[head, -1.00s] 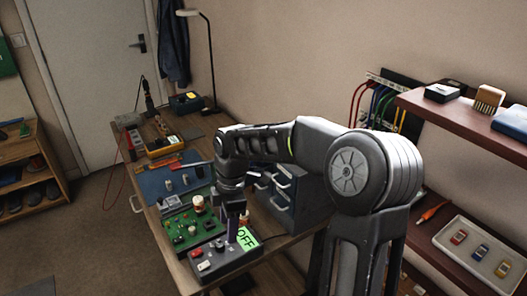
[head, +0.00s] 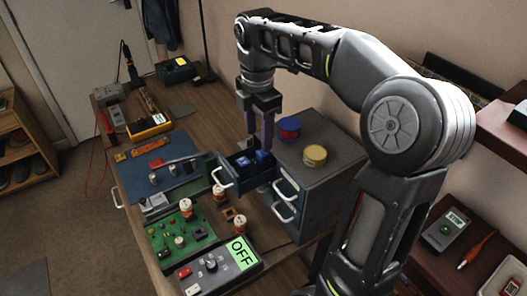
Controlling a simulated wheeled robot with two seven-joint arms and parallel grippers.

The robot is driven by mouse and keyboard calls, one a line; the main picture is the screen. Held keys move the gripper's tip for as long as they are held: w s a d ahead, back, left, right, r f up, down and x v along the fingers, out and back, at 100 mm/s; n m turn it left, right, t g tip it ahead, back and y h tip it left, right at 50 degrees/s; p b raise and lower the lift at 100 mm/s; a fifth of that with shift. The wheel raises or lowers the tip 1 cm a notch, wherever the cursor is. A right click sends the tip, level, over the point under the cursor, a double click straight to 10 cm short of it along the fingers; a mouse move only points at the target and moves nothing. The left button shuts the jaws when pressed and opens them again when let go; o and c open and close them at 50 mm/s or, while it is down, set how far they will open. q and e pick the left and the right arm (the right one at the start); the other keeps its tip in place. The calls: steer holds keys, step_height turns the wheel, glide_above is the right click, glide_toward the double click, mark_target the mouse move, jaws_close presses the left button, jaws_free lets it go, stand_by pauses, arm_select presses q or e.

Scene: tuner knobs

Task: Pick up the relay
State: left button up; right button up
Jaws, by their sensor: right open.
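The relay is probably one of the small blue blocks in the open drawer (head: 229,180) of the grey-blue cabinet (head: 318,195); which one I cannot tell for sure. One blue block (head: 243,164) lies toward the left of the drawer and another (head: 264,157) toward the right. My right gripper (head: 260,141) points down over the drawer, its two fingers apart with nothing seen between them. Its tips are close above the blocks and partly cover the drawer's back. Whether they touch a block I cannot tell. My left gripper is not in view.
A blue mat (head: 160,178) with tools is at left.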

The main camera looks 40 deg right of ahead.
mark_target(259, 154)
step_height(259, 154, down, 3)
steer(key=b, duration=0.2)
steer(key=shift+b, duration=0.4)
steer(key=shift+r, duration=0.15)
steer(key=shift+f, duration=0.25)
steer(key=shift+f+p, duration=0.6)
steer(key=shift+f, duration=1.75)
steer(key=shift+c, duration=0.2)
